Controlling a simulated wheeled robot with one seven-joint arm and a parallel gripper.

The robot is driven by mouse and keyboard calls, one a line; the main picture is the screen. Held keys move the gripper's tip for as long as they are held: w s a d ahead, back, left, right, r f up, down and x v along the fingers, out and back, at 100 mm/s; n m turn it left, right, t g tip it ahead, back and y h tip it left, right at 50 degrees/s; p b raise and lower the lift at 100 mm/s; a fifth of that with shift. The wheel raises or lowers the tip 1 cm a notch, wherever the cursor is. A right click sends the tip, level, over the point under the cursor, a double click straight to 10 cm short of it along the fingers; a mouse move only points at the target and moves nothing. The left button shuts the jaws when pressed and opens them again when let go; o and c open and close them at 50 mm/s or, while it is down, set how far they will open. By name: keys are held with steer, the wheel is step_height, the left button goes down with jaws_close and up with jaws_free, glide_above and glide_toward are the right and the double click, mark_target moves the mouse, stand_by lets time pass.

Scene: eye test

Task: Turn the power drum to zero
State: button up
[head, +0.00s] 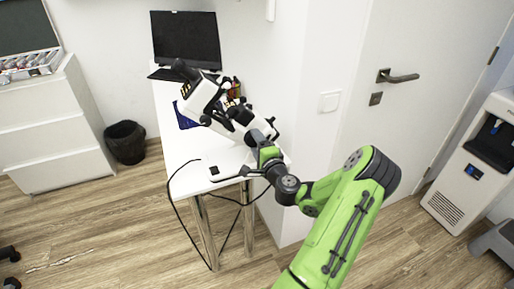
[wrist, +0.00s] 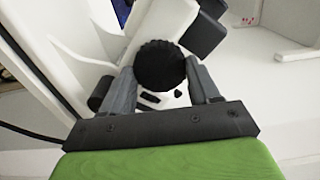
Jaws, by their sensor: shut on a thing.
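The power drum (wrist: 160,62) is a round black knob with a ribbed edge on the white instrument. In the wrist view my gripper (wrist: 160,72) has one grey finger on each side of it and is shut on it. No scale or number can be read on the drum. In the head view the white and black instrument (head: 204,95) stands tilted on the white table (head: 207,146). My gripper (head: 257,137) is at its near right side, where I cannot make out the drum clearly.
A monitor (head: 186,40) and a keyboard stand at the back of the table. A blue item (head: 186,117) lies left of the instrument. A black cable (head: 172,200) hangs off the table's front left. A wall is close on the right. Open floor lies in front.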

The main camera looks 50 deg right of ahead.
stand_by(0.5)
steer(key=o, duration=1.1)
steer(key=shift+c, duration=0.2)
